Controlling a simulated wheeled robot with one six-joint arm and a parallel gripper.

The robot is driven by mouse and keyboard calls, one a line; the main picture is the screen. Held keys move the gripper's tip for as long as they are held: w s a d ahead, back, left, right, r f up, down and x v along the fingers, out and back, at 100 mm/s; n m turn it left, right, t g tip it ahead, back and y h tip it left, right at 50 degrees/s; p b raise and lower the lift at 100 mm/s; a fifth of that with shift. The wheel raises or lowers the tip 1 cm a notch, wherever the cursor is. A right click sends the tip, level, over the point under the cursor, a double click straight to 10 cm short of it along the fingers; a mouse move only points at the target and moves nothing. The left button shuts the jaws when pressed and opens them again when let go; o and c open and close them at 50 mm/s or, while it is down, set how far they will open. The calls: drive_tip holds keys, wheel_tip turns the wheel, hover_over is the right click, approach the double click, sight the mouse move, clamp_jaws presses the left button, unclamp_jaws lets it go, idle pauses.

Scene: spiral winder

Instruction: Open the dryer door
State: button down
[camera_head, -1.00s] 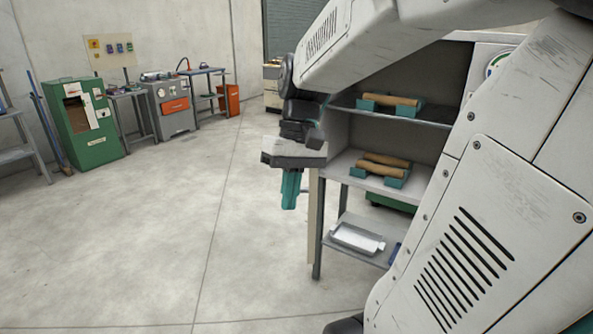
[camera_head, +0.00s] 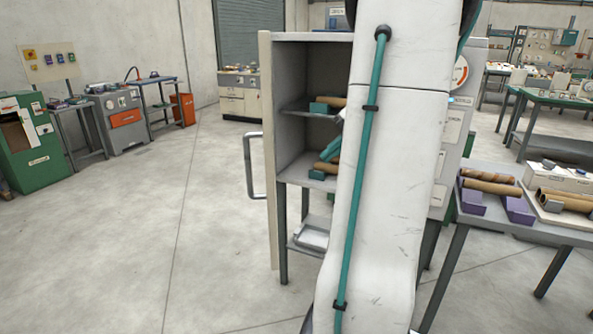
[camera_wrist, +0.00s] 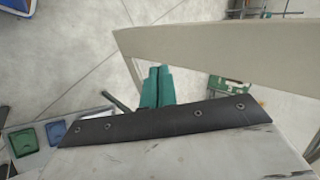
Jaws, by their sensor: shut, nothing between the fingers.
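The dryer (camera_head: 310,60) is a grey cabinet with an open front and inner shelves. Its cream door (camera_head: 266,110) stands swung out at the left side, seen nearly edge-on, with a grey bar handle (camera_head: 249,168) on its outer left face. My gripper's teal fingers (camera_head: 330,150) show partly beside my white arm, in front of the shelves; the arm hides the rest. In the wrist view the fingers (camera_wrist: 157,87) are shut together and empty, close to a beige panel (camera_wrist: 230,45) that looks like the door. I cannot tell whether they touch it.
Brown tubes on teal holders (camera_head: 325,103) lie on the dryer shelves. A white tray (camera_head: 312,236) sits on the lower rack. A table (camera_head: 480,222) with tubes on purple holders stands at the right. The floor to the left is clear.

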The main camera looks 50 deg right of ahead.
drive_tip(key=w+a+r+x, duration=0.1)
drive_tip(key=r+x, duration=0.1)
drive_tip(key=x, duration=1)
drive_tip(key=shift+w+a+f, duration=0.2)
drive_tip(key=shift+w+a, duration=0.15)
drive_tip(key=shift+w, duration=0.05)
drive_tip(key=shift+w+a, duration=0.1)
